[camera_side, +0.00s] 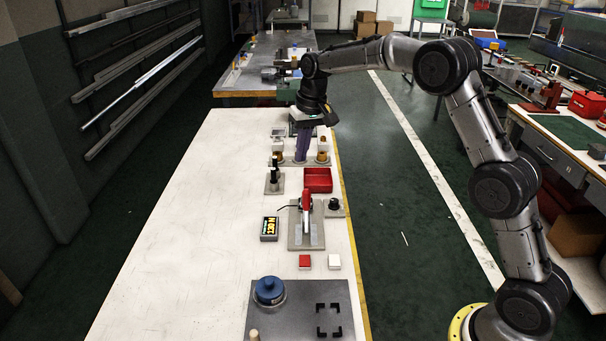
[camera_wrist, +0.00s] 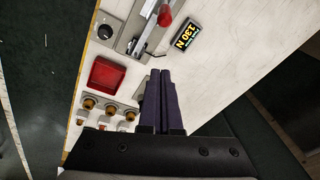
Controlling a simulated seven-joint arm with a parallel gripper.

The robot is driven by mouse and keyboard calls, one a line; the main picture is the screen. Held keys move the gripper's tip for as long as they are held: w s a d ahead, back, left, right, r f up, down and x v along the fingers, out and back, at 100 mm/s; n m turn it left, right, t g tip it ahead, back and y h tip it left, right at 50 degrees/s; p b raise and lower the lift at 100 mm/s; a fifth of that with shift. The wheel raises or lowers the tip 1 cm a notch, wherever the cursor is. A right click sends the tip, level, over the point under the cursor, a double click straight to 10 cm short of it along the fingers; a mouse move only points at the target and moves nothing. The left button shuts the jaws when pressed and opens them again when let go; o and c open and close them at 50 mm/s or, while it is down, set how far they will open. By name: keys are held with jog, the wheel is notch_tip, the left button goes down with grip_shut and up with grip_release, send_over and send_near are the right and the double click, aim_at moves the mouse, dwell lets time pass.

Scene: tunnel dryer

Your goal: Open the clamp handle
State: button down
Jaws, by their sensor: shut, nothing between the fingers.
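The toggle clamp has a red handle (camera_side: 306,199), which points up in the side view. The clamp sits on a grey base plate (camera_side: 294,240) on the white table.
A red tray (camera_side: 318,180) lies between gripper and clamp. A row of orange-topped parts (camera_side: 322,152) stands by the fingers. A black upright handle (camera_side: 274,175), a dark knob (camera_side: 334,205) and a "130 N" display (camera_side: 269,229) flank the clamp. The table's left side is clear.

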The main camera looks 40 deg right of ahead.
aim_at(306, 211)
notch_tip(306, 211, down, 9)
jog(key=s+a, duration=0.1)
jog(key=s, duration=0.1)
jog(key=shift+a+r, duration=0.15)
jog(key=shift+a, duration=0.2)
jog(key=shift+s+a, duration=0.1)
jog(key=shift+s, duration=0.1)
dwell(0.3)
